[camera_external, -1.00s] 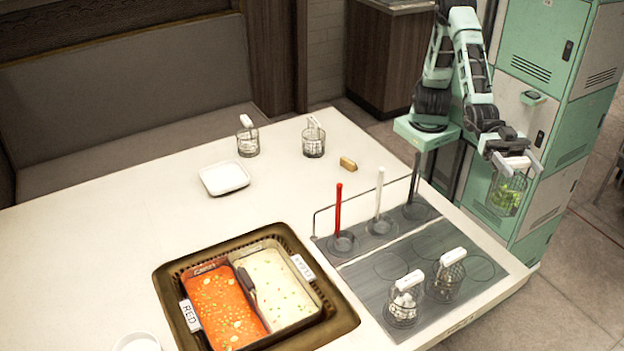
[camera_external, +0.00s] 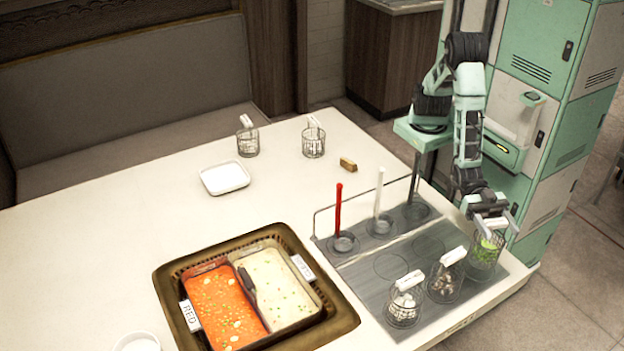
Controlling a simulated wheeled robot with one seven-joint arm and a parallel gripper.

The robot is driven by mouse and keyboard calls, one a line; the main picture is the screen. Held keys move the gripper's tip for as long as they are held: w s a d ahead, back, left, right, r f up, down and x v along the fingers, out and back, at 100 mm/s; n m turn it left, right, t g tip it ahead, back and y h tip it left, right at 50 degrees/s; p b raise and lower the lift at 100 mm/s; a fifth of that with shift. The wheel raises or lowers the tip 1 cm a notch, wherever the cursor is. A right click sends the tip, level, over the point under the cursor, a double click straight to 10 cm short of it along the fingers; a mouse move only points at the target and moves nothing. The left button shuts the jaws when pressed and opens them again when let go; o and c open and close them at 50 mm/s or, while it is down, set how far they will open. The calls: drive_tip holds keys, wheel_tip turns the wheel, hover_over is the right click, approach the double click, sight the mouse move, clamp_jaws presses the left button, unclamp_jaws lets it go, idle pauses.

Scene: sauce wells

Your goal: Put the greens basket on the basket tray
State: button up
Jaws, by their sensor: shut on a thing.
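The greens basket (camera_external: 485,254) is a wire basket with green leaves inside. It is upright at the right back part of the grey basket tray (camera_external: 384,292). I cannot tell whether its bottom touches the tray. My gripper (camera_external: 490,224) is above it, shut on its white handle, which the fingers partly hide.
Two other baskets, one with white pieces (camera_external: 404,304) and one with brown pieces (camera_external: 445,279), stand on the tray to the left of the greens. Red (camera_external: 338,212) and white (camera_external: 379,200) ladle handles rise behind. A two-part soup pot (camera_external: 342,322) is sunk in the table.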

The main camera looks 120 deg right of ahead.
sight(483, 239)
drive_tip(key=shift+f, duration=1.85)
drive_tip(key=shift+f+b, duration=0.15)
drive_tip(key=shift+b, duration=0.15)
drive_tip(key=o, duration=1.5)
drive_tip(key=b+v, duration=0.1)
drive_tip(key=v, duration=1.1)
